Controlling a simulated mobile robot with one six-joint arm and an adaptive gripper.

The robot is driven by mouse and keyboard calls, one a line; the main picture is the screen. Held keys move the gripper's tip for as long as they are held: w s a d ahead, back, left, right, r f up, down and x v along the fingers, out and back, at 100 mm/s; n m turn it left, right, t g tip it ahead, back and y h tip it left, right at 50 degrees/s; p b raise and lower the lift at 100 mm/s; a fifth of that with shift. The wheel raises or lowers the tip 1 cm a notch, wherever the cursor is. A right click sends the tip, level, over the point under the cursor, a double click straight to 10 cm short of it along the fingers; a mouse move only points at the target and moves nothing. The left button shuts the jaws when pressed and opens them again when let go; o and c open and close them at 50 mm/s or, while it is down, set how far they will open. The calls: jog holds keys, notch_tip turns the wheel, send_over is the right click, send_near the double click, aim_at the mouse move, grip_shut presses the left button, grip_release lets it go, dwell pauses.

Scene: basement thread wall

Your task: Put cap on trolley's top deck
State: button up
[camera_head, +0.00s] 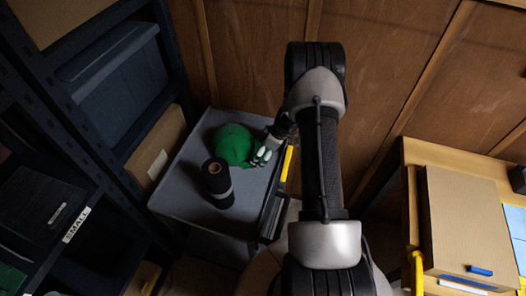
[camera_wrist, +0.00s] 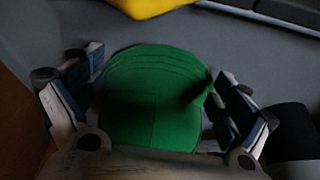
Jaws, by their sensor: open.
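A green cap (camera_head: 231,144) sits on the grey top deck (camera_head: 184,196) of the trolley, near its back. My gripper (camera_head: 264,153) is open at the right side of the cap. In the wrist view the cap (camera_wrist: 152,105) lies between the two spread fingers of my gripper (camera_wrist: 157,72), with the deck (camera_wrist: 225,40) behind it. I cannot tell whether either finger touches the cap. The lower part of the cap is hidden by the gripper body in the wrist view.
A black roll (camera_head: 217,184) stands on the deck in front of the cap. A yellow item (camera_head: 286,164) lies along the deck's right side. Shelving with bins (camera_head: 115,82) is close on the left, a wooden wall behind. A bench with a cardboard box (camera_head: 475,222) is right.

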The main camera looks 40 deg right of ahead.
jog(key=p+v, duration=0.3)
jog(key=v, duration=0.9)
jog(key=s+a+r+m, duration=0.1)
jog(key=s+a+r, duration=0.1)
jog(key=a+r, duration=0.85)
jog(key=s+a+r+m, duration=0.1)
jog(key=s+a+r, duration=0.1)
jog(key=a+r, duration=0.8)
jog(key=s+a+r+m+h, duration=0.1)
jog(key=s+r, duration=0.4)
jog(key=s, duration=0.5)
jog(key=s+a+r+m+h, duration=0.1)
jog(key=s+a+r+m, duration=0.2)
jog(key=s, duration=0.7)
notch_tip(320, 180, up, 3)
jog(key=shift+s+a+f+m+t+h, duration=0.15)
jog(key=shift+a+m+t+h, duration=0.2)
jog(key=shift+a, duration=0.35)
